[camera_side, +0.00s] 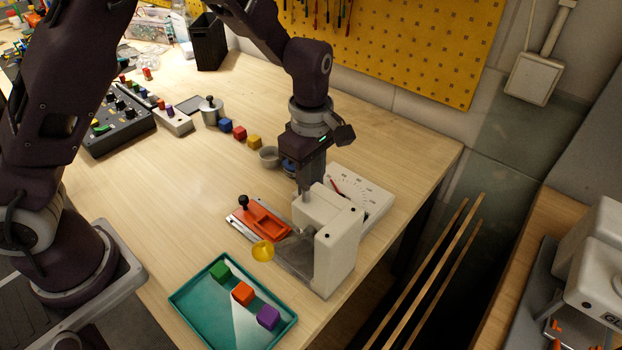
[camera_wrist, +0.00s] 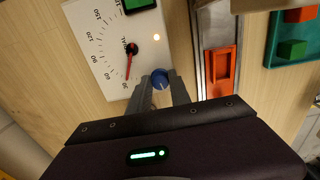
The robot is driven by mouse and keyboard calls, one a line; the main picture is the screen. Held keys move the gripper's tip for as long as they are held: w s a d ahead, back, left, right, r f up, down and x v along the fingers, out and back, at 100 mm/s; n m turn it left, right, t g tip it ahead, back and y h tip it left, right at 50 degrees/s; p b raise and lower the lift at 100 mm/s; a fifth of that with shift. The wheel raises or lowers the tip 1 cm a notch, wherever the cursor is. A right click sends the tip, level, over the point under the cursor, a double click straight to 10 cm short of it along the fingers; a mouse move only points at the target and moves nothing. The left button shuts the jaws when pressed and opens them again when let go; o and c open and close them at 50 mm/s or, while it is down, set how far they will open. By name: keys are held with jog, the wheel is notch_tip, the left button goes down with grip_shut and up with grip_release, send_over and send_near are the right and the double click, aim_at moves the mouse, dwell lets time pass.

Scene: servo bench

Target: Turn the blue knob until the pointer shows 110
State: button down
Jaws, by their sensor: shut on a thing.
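The blue knob (camera_wrist: 160,79) sits beside the white dial panel (camera_wrist: 88,42) in the wrist view. My gripper (camera_wrist: 161,84) has its fingers on either side of the knob and is shut on it. The red pointer (camera_wrist: 129,65) on the dial points close to the 30 mark.
A white upright housing (camera_side: 338,250) stands close to my gripper. An orange slide (camera_side: 262,220) with a black handle lies left of it. A teal tray (camera_side: 195,308) holds green, orange and purple blocks. A grey bowl (camera_side: 269,155) and several coloured blocks stand behind.

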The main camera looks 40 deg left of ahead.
jog(key=m, duration=0.7)
jog(key=shift+m, duration=0.3)
jog(key=m, duration=0.7)
jog(key=shift+a, duration=0.1)
jog(key=m, duration=0.5)
jog(key=shift+m, duration=0.3)
jog(key=m, duration=0.5)
jog(key=shift+m, duration=0.6)
jog(key=c, duration=1.2)
grip_release()
